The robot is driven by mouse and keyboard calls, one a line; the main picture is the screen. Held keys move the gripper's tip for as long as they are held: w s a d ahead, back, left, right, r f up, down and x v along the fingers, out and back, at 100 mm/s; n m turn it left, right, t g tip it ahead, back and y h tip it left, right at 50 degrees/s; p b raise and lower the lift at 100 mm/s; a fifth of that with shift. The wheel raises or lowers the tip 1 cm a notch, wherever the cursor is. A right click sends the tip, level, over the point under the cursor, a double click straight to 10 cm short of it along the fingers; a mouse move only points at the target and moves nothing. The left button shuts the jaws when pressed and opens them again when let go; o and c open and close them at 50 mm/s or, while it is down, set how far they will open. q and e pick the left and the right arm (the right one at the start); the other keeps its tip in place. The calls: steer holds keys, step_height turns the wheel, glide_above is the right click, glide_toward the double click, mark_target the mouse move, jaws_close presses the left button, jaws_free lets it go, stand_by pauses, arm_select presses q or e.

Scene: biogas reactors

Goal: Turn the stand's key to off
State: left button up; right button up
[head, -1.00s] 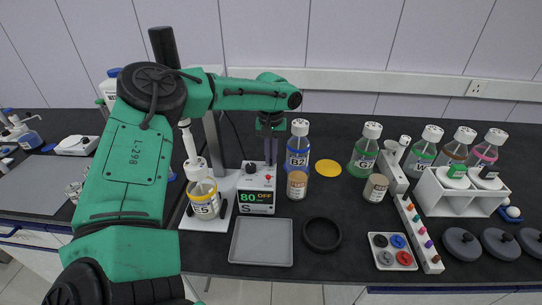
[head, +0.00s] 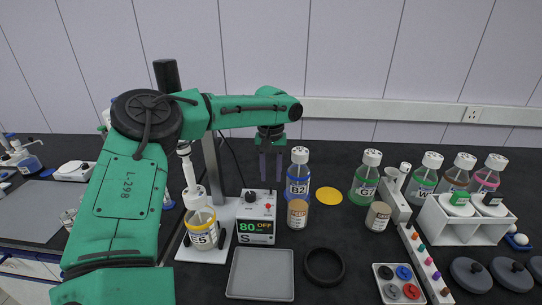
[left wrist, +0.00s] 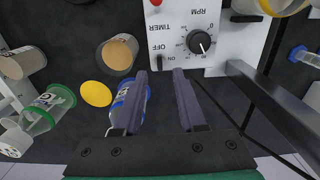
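The small dark key (left wrist: 159,62) sits by the OFF and ON marks, beside the black RPM knob (left wrist: 199,41). My left gripper (head: 271,180) is open and empty above the box's right side. In the left wrist view its fingertips (left wrist: 159,71) appear on either side of the key, apart from it. My right gripper is not in view.
Bottle E5 (head: 203,230) stands on the stand's base. Blue bottle B2 (head: 298,176) and a brown-capped jar (head: 297,213) are close to the right of the box. A grey tray (head: 261,273) and black ring (head: 324,265) lie in front.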

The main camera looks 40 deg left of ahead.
mark_target(271, 187)
arm_select(q)
step_height(271, 187, up, 11)
steer(key=shift+f, duration=0.15)
steer(key=shift+d+f, duration=0.1)
stand_by(0.3)
